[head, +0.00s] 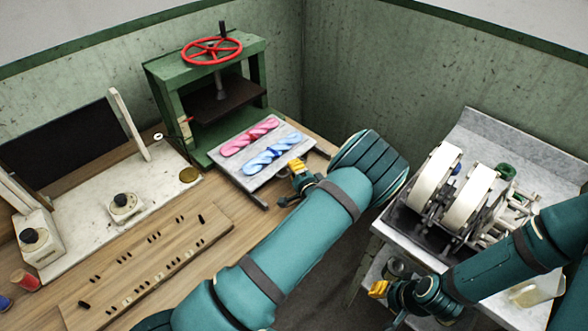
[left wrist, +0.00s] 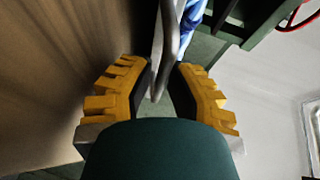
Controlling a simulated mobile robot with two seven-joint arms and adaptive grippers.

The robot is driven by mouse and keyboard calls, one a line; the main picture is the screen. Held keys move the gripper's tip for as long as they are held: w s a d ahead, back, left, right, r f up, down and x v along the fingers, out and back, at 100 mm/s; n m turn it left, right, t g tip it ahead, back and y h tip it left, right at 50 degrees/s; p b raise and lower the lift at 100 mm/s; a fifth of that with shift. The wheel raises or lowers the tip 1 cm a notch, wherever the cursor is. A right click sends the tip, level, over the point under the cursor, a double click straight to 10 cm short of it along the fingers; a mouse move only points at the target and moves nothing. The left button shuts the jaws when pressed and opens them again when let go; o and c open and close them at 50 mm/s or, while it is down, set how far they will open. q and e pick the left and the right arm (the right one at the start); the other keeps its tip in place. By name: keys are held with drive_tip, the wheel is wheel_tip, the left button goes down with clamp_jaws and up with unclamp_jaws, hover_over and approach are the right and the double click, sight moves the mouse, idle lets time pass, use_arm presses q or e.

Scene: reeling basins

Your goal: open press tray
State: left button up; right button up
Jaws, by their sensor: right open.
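The green press (head: 205,85) with a red handwheel (head: 212,50) stands at the back in the head view. Its grey tray (head: 228,175) lies in front of the press opening, bearing a pink skein (head: 250,137) and a blue skein (head: 272,154). My left gripper (head: 297,168) is at the tray's right front edge. In the left wrist view a grey bent bar (left wrist: 170,45) runs between the yellow fingers, which stand apart; whether they press on it is unclear. My right gripper (head: 380,289) is open and empty, low at the right.
A wooden board (head: 150,262) with several small dark pieces lies at the front left. A white basin unit (head: 150,185) with dark knobs stands behind it. A reeling machine with cream wheels (head: 436,180) stands on the right table. A gap of floor separates the tables.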

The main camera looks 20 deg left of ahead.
use_arm(q)
drive_tip(key=shift+o, duration=1.2)
drive_tip(key=v, duration=1.2)
